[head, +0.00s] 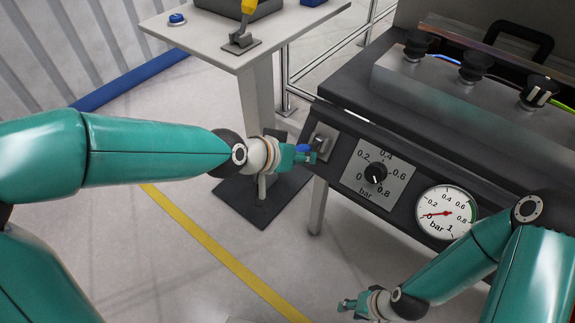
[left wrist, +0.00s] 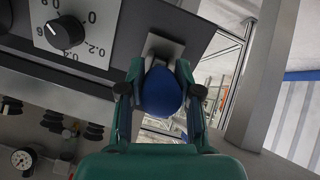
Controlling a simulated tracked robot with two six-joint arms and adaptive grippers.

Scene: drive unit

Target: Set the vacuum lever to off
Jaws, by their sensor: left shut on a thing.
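The vacuum lever has a blue knob (left wrist: 161,92) and a grey metal mount (head: 324,139) at the left end of the dark front panel. My left gripper (head: 306,154) is at the lever. In the left wrist view its two fingers stand on either side of the blue knob, shut on it. In the head view the fingers partly hide the knob. My right gripper (head: 346,305) is low in the head view, away from the panel; its fingers are too small to tell whether they are open.
Right of the lever are a rotary dial (head: 376,173) and a round pressure gauge (head: 446,212), its red needle at the low end. Dark knobs (head: 474,65) stand on top of the unit. A side table (head: 225,45) is behind. Floor below the panel is clear.

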